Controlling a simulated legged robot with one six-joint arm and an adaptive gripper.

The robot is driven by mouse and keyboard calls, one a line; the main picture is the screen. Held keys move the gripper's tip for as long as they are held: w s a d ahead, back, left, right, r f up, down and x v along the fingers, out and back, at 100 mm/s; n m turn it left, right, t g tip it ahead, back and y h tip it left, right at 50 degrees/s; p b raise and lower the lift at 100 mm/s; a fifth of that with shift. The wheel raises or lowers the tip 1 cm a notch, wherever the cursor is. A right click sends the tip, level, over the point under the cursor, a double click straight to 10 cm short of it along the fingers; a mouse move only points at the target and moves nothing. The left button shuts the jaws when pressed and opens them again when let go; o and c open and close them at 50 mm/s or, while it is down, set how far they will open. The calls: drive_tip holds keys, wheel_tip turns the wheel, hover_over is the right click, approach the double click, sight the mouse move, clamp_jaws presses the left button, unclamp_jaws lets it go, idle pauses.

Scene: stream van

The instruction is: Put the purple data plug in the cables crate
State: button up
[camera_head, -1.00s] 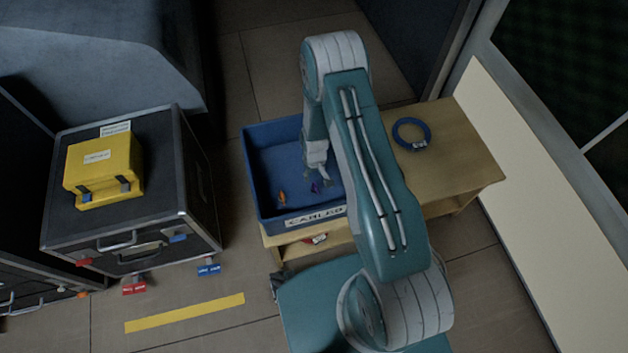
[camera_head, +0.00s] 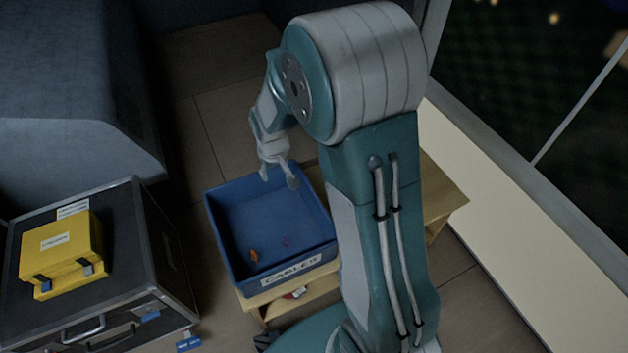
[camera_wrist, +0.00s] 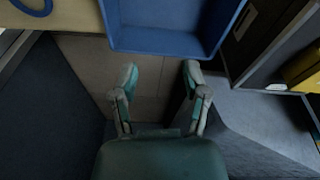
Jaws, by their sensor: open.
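The blue cables crate (camera_head: 222,208) stands on a wooden bench, with a "CABLES" label on its front wall. My gripper (camera_head: 279,179) is open and empty, raised above the crate's far side. In the wrist view my gripper (camera_wrist: 160,74) shows both fingers spread with nothing between them. The crate (camera_wrist: 165,42) is at the top of that view, beyond the fingertips, and its contents are out of frame there.
The wooden bench (camera_head: 440,197) extends right, partly hidden by my arm. A black case (camera_head: 150,240) with a yellow box (camera_head: 62,252) on it stands left. A blue cable ring (camera_wrist: 35,8) shows at the wrist view's corner. A window and pale sill line the right.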

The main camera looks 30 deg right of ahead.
drive_tip(key=s+r+m+t, duration=0.1)
drive_tip(key=s+r, duration=0.4)
drive_tip(key=r, duration=0.3)
drive_tip(key=s+r+t, duration=0.1)
drive_tip(key=s+r, duration=0.4)
drive_tip(key=r, duration=0.3)
drive_tip(key=s+r+t, duration=0.1)
drive_tip(key=s+r, duration=0.5)
drive_tip(key=s, duration=0.6)
drive_tip(key=shift+s+m, duration=0.35)
drive_tip(key=shift+m, duration=0.05)
